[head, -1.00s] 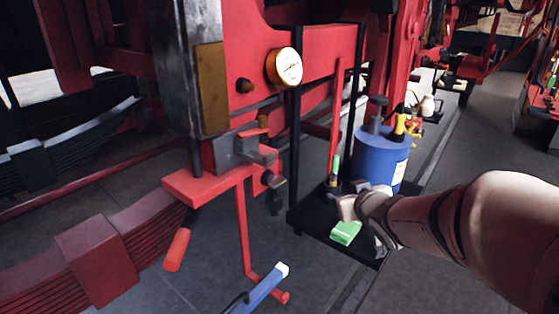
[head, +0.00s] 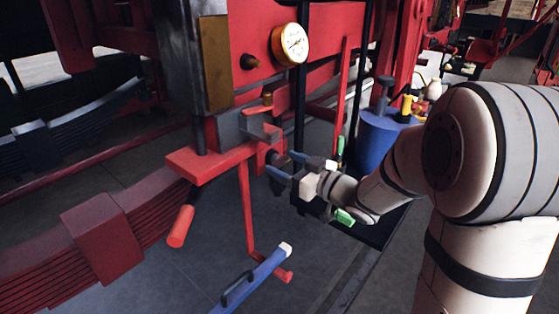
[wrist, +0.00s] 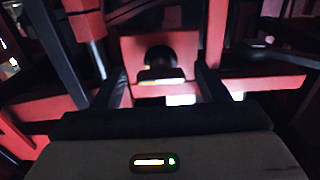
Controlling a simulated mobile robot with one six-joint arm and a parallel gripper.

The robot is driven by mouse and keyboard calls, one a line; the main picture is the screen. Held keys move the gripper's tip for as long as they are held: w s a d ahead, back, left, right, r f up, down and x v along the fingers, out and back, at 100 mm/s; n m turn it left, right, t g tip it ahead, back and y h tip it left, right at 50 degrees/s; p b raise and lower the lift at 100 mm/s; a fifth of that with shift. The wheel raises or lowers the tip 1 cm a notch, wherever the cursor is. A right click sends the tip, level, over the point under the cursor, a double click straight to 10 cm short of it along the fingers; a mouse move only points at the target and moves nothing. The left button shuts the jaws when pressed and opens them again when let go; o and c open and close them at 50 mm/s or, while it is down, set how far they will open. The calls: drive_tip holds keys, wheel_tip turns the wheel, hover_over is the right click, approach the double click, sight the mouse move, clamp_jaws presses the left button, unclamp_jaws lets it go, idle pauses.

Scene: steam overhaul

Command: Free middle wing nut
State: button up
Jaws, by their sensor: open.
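My gripper (head: 286,165) is open in the head view, its two fingers pointing left toward the red bracket beneath the grey clamp block (head: 245,127). A dark part (head: 273,157) sits by the fingertips, partly hidden by them; I cannot tell for sure whether it is the middle wing nut. In the wrist view, a dark rounded knob (wrist: 160,60) on a red plate (wrist: 189,48) lies between the two dark fingers (wrist: 160,88), beyond their tips. Nothing is visibly held. The wrist view is dark, and no wing shape is clear.
A round gauge (head: 290,44) is above. A black upright post (head: 300,110) stands close behind my gripper. A blue-handled bar (head: 255,280) is below, over open floor.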

drive_tip(key=shift+x, duration=0.95)
drive_tip(key=shift+c, duration=0.3)
drive_tip(key=c, duration=0.9)
